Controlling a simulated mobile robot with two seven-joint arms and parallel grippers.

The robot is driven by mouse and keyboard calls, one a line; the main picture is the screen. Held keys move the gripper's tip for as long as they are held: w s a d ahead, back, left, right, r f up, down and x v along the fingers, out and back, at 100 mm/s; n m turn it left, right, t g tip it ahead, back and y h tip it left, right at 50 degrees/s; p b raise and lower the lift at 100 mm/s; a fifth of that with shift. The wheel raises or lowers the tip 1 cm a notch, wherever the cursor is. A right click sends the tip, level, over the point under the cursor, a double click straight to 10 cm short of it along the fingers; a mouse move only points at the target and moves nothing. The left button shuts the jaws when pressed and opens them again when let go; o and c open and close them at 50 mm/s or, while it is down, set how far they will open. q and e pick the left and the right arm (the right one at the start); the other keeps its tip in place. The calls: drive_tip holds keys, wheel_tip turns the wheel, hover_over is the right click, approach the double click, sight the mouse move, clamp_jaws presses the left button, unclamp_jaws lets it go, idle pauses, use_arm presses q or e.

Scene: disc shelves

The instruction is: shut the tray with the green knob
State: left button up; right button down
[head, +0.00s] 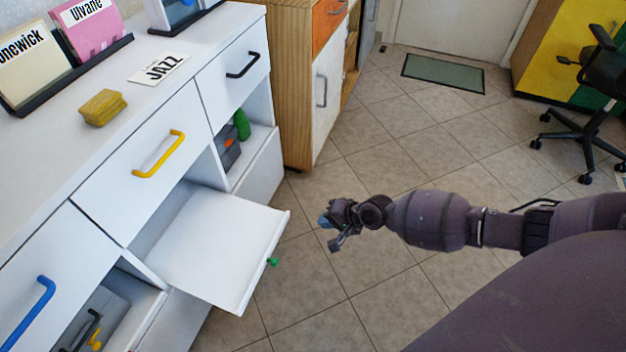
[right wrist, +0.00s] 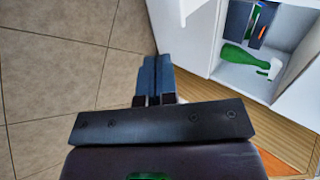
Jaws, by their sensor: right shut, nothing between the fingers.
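The white tray (head: 215,245) sticks well out of the middle column of the white cabinet, open and empty on top. Its green knob (head: 272,262) is on the front edge, facing the floor space. My right gripper (head: 325,221) is to the right of the tray's front, apart from the knob, with nothing held. In the right wrist view its blue fingertips (right wrist: 154,76) are together over the floor, beside a white surface at the top. The knob does not show in that view. My left gripper is not in view.
Above the tray is a closed drawer with a yellow handle (head: 158,155). An open compartment to its right holds a green bottle (head: 242,125), also seen in the right wrist view (right wrist: 236,56). A wooden cabinet (head: 288,90) stands beyond. Tiled floor (head: 350,290) is clear in front.

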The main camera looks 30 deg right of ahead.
sight(285, 222)
drive_tip(key=b+x, duration=0.1)
drive_tip(key=x, duration=0.2)
drive_tip(key=w+r+b+x, duration=0.1)
drive_tip(key=x, duration=0.3)
drive_tip(key=a+b+x, duration=0.1)
drive_tip(key=x, duration=0.3)
drive_tip(key=shift+w+a+r, duration=0.15)
drive_tip(key=shift+w+r, duration=0.1)
drive_tip(key=shift+w, duration=0.05)
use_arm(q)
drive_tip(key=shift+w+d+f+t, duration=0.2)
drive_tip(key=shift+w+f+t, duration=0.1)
use_arm(e)
drive_tip(key=shift+a+r, duration=0.1)
